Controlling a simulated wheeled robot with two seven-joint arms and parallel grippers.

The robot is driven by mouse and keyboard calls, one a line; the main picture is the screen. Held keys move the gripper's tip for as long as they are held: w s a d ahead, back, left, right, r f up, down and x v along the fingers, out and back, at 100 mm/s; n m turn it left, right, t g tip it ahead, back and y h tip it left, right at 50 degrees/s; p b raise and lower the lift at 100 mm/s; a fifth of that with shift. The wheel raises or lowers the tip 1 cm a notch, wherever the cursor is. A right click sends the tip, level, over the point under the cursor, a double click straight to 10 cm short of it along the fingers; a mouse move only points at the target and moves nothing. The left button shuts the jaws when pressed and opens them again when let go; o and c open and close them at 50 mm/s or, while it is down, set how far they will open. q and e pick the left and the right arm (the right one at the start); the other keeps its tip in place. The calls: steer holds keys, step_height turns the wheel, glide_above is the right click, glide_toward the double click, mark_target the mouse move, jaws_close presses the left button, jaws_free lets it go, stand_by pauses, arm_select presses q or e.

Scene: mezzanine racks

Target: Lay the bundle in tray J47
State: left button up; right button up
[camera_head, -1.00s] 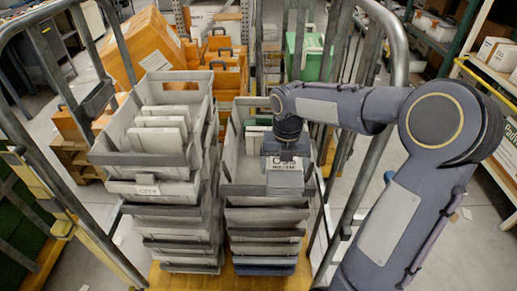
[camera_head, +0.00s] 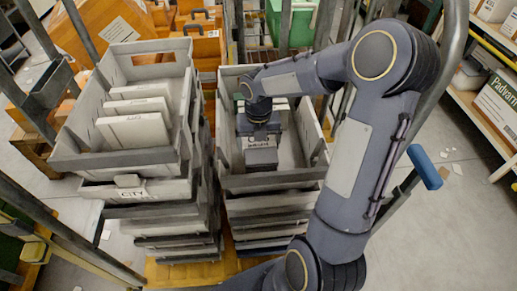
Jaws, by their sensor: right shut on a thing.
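Two stacks of grey trays stand side by side. My right gripper (camera_head: 259,133) points down inside the top tray of the right stack (camera_head: 275,181). It is shut on a small pale bundle (camera_head: 262,157) with dark print on its face. The bundle is within the tray walls; I cannot tell whether it touches the floor. I cannot read J47 on any tray. My left gripper is not in view.
Grey tube rails of the cart (camera_head: 60,225) stand on both sides of the stacks. Orange crates (camera_head: 203,48) and a green box (camera_head: 291,22) are behind. A shelf with cartons (camera_head: 500,108) is at the right.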

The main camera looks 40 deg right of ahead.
steer(key=shift+f, duration=2.3)
steer(key=shift+f, duration=0.2)
steer(key=o, duration=0.9)
steer(key=shift+c, duration=0.2)
step_height(320, 180, up, 12)
steer(key=shift+r+p, duration=0.2)
steer(key=shift+p, duration=0.15)
steer(key=s+a+r+m+t+y, duration=0.2)
steer(key=s+a+m, duration=0.3)
steer(key=s+m, duration=0.4)
steer(key=s+a+r+m+t+y, duration=0.1)
steer(key=s+a+m, duration=0.5)
steer(key=m, duration=1.7)
steer(key=shift+s+r+t+y, duration=0.4)
steer(key=shift+s+r+t, duration=0.15)
steer(key=shift+s+t, duration=1)
